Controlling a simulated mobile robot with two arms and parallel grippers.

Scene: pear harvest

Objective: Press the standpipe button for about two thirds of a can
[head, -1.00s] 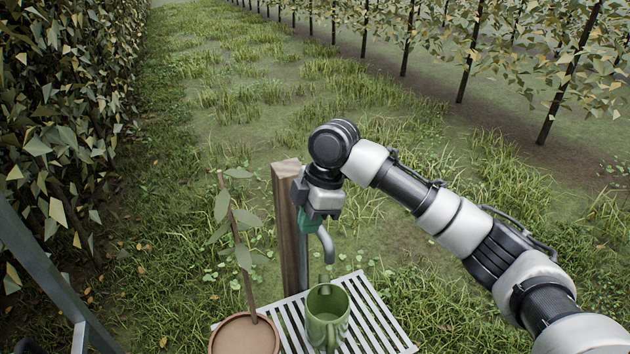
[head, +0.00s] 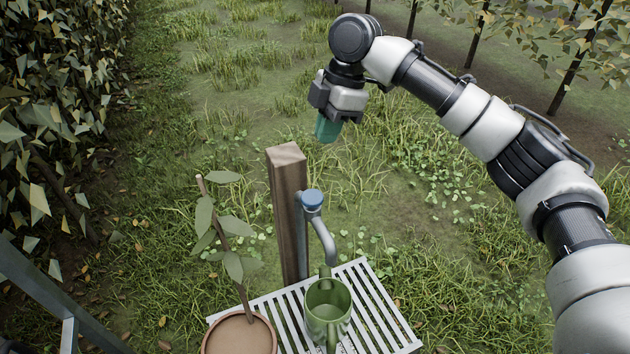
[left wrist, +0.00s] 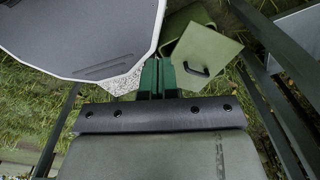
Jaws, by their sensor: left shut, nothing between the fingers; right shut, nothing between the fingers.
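The standpipe (head: 325,240) stands against a wooden post in the head view, with its blue button (head: 312,199) on top in plain sight. A green can (head: 328,309) stands upright on the slatted grate, below the spout's mouth. How much water is in the can I cannot tell. My right gripper (head: 327,130) is shut and empty, above and beyond the button and clear of it. My left gripper (left wrist: 159,78) shows in the left wrist view, shut with its green fingers together and nothing between them.
The wooden post (head: 288,215) rises just left of the standpipe. A potted sapling (head: 240,334) stands left of the can, by the slatted grate (head: 378,312). A leafy hedge (head: 50,120) lines the left side. A green box with a lid (left wrist: 208,55) shows in the left wrist view.

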